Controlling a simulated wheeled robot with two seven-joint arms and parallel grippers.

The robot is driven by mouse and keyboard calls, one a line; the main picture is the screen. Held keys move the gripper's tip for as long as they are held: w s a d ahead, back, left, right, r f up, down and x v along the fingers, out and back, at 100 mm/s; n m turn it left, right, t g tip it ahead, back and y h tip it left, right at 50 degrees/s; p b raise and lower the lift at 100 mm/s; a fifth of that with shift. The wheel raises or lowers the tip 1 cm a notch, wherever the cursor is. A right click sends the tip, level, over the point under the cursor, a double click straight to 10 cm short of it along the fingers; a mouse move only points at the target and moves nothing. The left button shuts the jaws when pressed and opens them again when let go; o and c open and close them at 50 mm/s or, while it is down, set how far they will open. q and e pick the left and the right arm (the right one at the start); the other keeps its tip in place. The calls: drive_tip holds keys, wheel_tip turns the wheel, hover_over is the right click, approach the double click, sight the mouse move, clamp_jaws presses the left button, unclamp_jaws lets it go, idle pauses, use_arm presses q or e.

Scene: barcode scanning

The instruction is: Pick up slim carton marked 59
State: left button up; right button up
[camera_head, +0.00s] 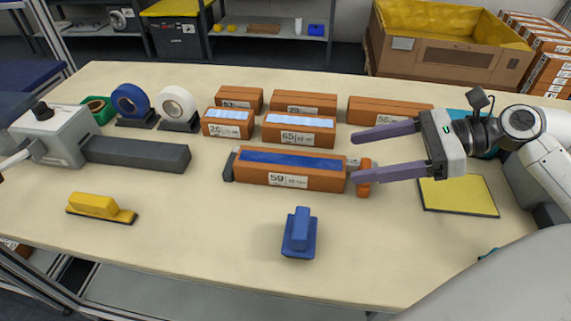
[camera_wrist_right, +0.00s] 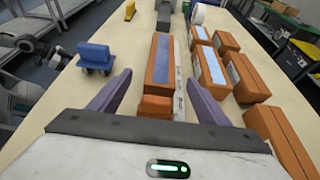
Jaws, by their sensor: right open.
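The slim carton marked 59 (camera_head: 292,181) lies in the middle of the table. It is long and orange-brown, with a blue strip on top and a white label on its near side. My right gripper (camera_head: 354,158) is open at its right end, its purple fingers pointing left toward it. In the right wrist view the carton (camera_wrist_right: 161,60) lies ahead, in line with the gap between the open fingers (camera_wrist_right: 158,76). Nothing is held. A small orange block (camera_head: 363,181) stands close to the carton's right end.
Cartons marked 65 (camera_head: 298,139) and 26 (camera_head: 228,129) stand behind, with more boxes beyond. A blue-handled item (camera_head: 299,236) is in front, a yellow one (camera_head: 98,207) at front left. A grey bench device (camera_head: 135,153) is left. The front table is mostly clear.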

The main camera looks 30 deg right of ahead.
sight(313, 163)
drive_tip(key=b+x, duration=0.1)
drive_tip(key=x, duration=0.9)
drive_tip(key=shift+w+d+b, duration=0.1)
drive_tip(key=shift+w+b, duration=0.1)
drive_tip(key=shift+b, duration=0.1)
drive_tip(key=shift+r, duration=0.1)
drive_tip(key=shift+c, duration=0.4)
clamp_jaws()
